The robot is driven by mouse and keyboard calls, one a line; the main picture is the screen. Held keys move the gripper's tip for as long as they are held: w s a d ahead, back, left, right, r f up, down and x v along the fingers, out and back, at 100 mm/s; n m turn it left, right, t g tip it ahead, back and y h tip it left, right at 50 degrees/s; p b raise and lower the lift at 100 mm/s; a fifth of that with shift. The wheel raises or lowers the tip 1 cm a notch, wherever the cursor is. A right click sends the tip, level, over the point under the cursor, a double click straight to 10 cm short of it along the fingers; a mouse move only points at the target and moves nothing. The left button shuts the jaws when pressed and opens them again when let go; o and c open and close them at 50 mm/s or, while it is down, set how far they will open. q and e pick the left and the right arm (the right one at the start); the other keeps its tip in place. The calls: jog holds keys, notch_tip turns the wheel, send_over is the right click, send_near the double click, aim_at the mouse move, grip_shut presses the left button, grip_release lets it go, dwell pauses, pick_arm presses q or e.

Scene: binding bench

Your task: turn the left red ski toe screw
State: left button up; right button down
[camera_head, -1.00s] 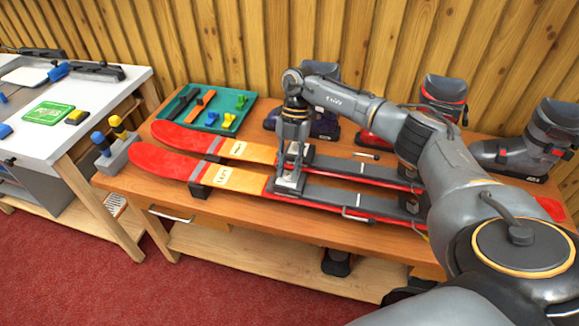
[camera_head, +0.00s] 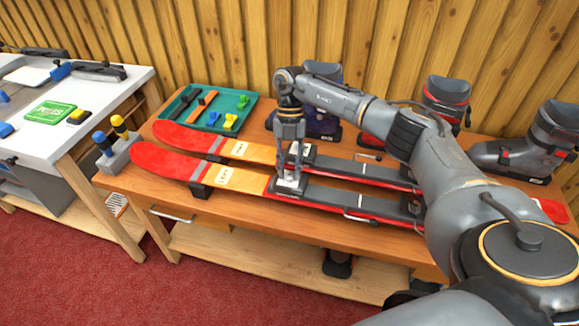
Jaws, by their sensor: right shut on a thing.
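Two red skis with orange middles and dark rear parts lie side by side on the wooden bench. The near ski (camera_head: 160,160) carries a pale label and a grey toe piece (camera_head: 287,188). The far ski (camera_head: 183,137) lies behind it. My right gripper (camera_head: 291,178) points straight down with its fingertips at the near ski's toe piece. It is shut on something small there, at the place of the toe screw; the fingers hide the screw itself. My left gripper is not in view.
A teal tray (camera_head: 246,92) with clips stands behind the skis. A grey holder (camera_head: 117,153) with blue and yellow handles stands at the bench's left end. Several boots, one with red trim (camera_head: 446,105), line the back. A white table (camera_head: 105,102) stands at the left.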

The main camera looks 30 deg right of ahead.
jog(key=c, duration=1.1)
grip_release()
jog(key=v, duration=1.2)
jog(key=shift+r, duration=0.1)
jog(key=shift+a, duration=0.1)
